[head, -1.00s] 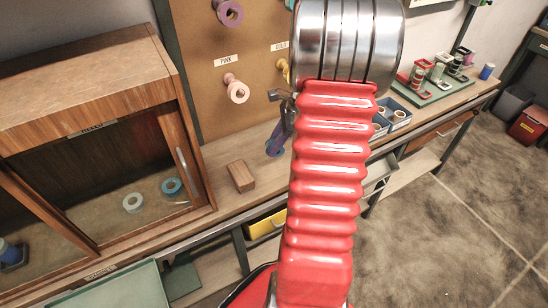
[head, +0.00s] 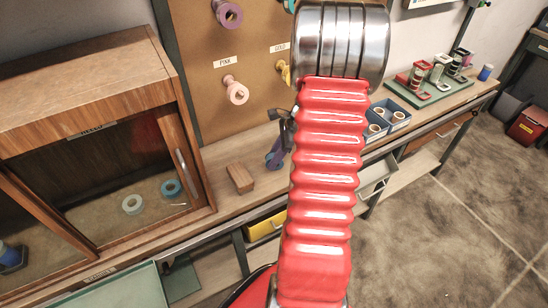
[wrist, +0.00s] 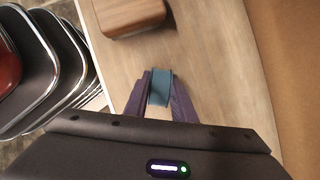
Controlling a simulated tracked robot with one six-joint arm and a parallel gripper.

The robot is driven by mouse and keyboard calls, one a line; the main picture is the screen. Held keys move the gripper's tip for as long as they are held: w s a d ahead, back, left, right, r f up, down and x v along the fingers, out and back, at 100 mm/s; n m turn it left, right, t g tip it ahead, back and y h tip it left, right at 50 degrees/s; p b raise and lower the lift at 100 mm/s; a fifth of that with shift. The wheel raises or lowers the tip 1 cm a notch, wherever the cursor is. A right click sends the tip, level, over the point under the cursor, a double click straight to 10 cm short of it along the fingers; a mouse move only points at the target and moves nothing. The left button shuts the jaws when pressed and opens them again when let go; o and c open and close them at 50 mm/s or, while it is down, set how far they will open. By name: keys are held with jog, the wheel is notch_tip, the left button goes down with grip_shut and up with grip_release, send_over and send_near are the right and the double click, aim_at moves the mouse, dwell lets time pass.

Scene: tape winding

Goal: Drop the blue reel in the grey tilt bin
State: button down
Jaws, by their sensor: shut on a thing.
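My gripper (wrist: 160,92) is shut on the blue reel (wrist: 159,87), seen edge-on between the two purple fingers in the wrist view. In the head view my gripper (head: 275,158) is small, just left of my red arm, above the bench beside the wooden block. The reel is hard to make out there. A grey tilt bin (head: 376,182) hangs tipped out under the bench, right of my arm, its left part hidden by the arm.
A wooden block (head: 240,177) lies on the bench. A yellow bin (head: 263,226) is under the bench, left of my arm. A wooden cabinet (head: 90,90) holding reels stands left. A pegboard (head: 205,105) rises behind. A blue box (head: 392,117) and green tray (head: 440,90) sit right.

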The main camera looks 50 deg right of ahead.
jog(key=c, duration=1.5)
grip_release()
jog(key=shift+f, duration=0.1)
jog(key=v, duration=1.2)
